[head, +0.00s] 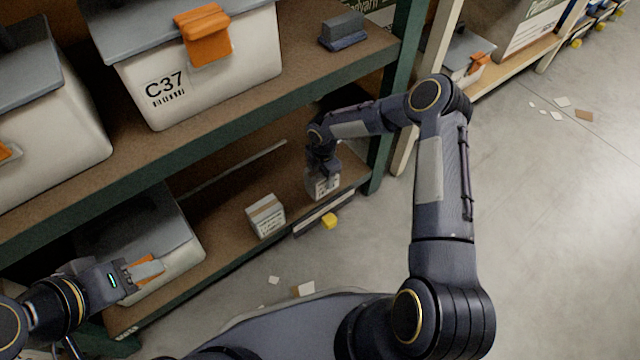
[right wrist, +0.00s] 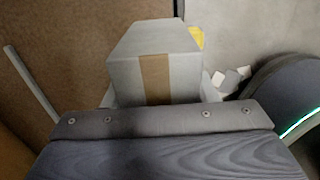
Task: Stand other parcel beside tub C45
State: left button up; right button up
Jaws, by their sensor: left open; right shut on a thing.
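On the lower shelf a small white parcel (head: 265,216) with brown tape stands near the front edge. My right gripper (head: 322,172) is shut on another white parcel (head: 323,187) at the shelf's right end. In the right wrist view this held parcel (right wrist: 155,65) shows a brown tape strip between the fingers. A grey-lidded white tub (head: 185,259) stands on the lower shelf at the left; its label cannot be read, so I cannot tell if it is C45. My left gripper (head: 146,270) is open in front of its orange latch; I cannot tell if they touch.
Tub C37 (head: 215,80) and a small dark grey object (head: 342,30) are on the upper shelf (head: 300,88), above my right forearm. A green rack post (head: 385,150) stands right of the held parcel. A yellow object (head: 329,221) shows by the shelf's front edge. Paper scraps lie on the floor.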

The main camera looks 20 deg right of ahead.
jog(key=shift+w+a+f, duration=0.15)
jog(key=shift+w+f, duration=0.25)
jog(key=shift+f, duration=0.05)
jog(key=shift+w+f+b, duration=0.2)
jog(key=shift+f+b, duration=0.55)
jog(key=shift+f, duration=0.95)
jog(key=shift+f, duration=0.1)
jog(key=o, duration=1.1)
jog(key=shift+o, duration=0.2)
jog(key=shift+r, duration=0.3)
notch_tip(320, 180, up, 7)
jog(key=p, duration=0.3)
